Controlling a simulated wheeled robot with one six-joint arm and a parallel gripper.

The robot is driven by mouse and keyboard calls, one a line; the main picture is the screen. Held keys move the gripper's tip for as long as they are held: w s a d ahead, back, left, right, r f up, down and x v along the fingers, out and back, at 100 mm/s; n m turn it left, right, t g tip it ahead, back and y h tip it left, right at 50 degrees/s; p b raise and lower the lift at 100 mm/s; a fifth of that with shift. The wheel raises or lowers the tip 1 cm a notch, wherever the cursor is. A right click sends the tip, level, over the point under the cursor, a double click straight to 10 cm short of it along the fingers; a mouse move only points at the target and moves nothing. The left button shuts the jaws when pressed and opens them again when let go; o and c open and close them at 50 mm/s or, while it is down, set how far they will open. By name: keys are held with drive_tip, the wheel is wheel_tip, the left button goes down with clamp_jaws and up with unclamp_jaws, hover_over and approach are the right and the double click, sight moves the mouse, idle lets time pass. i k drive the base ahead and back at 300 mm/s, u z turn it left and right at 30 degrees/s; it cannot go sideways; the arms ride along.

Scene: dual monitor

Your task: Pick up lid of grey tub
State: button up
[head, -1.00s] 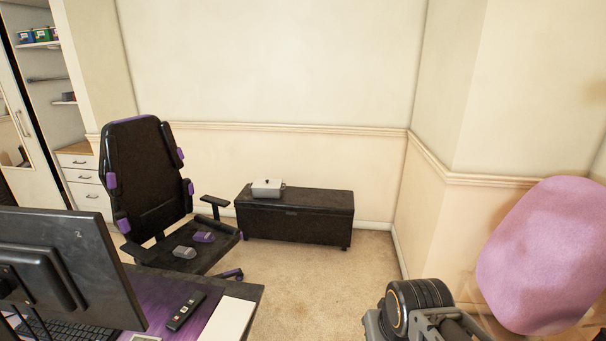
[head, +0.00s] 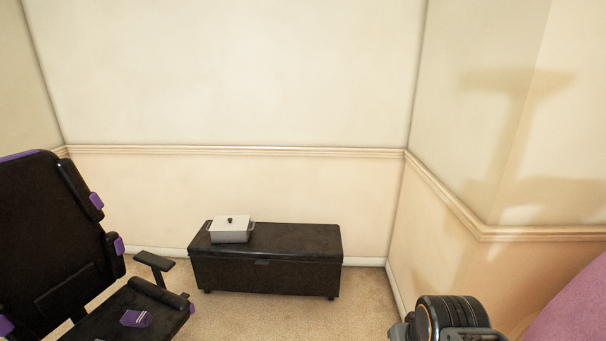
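The grey tub (head: 229,236) stands upright on the left end of a dark chest against the far wall. Its pale lid (head: 232,222) is on top, with a small dark knob in the middle. Part of my arm shows at the lower right of the head view, well apart from the tub. My gripper's fingers are not in view.
The dark chest (head: 290,243) stands on beige carpet (head: 285,312). A black and purple office chair (head: 60,235) is at the left, with a small purple box (head: 136,318) on its seat. A purple rounded shape (head: 575,312) is at the lower right. Carpet in front of the chest is clear.

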sight(233, 222)
drive_tip(key=u, duration=0.1)
drive_tip(key=i, duration=1.95)
drive_tip(key=u, duration=1.1)
drive_tip(key=i, duration=1.1)
drive_tip(key=u, duration=1.55)
drive_tip(key=i, duration=0.55)
drive_tip(key=u, duration=0.3)
